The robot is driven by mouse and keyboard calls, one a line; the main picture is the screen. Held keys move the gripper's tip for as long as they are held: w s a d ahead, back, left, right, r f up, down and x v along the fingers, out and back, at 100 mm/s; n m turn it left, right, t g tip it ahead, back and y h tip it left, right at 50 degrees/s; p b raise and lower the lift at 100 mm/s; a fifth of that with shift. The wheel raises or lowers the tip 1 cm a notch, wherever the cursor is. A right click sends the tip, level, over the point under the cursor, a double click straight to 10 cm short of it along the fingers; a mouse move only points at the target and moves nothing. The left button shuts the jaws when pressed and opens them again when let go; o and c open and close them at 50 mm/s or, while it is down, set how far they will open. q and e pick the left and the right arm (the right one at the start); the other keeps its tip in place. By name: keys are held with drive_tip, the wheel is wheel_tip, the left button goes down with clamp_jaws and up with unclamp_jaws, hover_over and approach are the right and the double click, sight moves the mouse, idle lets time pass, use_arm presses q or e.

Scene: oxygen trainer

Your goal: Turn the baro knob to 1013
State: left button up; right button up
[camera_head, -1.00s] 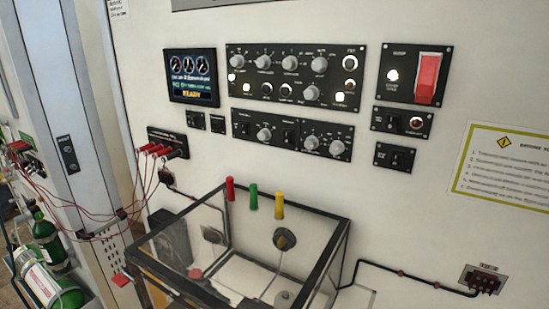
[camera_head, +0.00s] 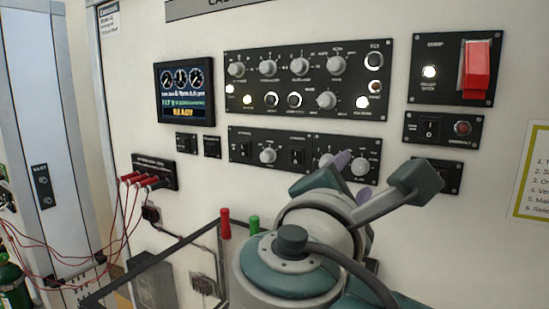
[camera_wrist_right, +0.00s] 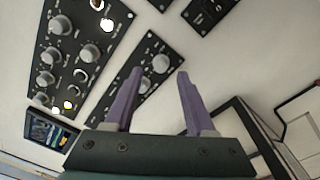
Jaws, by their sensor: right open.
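The lower right panel (camera_head: 372,146) on the wall carries two grey knobs, a left one (camera_head: 326,159) and a right one (camera_head: 361,167). The labels are too small to read, so I cannot tell which is the baro knob or its setting. My right gripper (camera_head: 352,178) is in front of this panel with purple fingers apart and empty. In the right wrist view, the open fingers (camera_wrist_right: 158,73) frame the panel's two knobs, one (camera_wrist_right: 160,63) and the other (camera_wrist_right: 145,86). I cannot tell whether a fingertip touches anything. My left gripper is not in view.
The upper panel (camera_head: 310,52) holds several knobs and lit lamps. A screen (camera_head: 184,92) reads READY. A red switch (camera_head: 476,70) is at the upper right. A clear-walled box (camera_head: 185,245) with coloured handles stands below, partly hidden by my arm.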

sight(358, 170)
drive_tip(key=shift+p+x, duration=0.3)
drive_tip(key=shift+x, duration=1.4)
clamp_jaws()
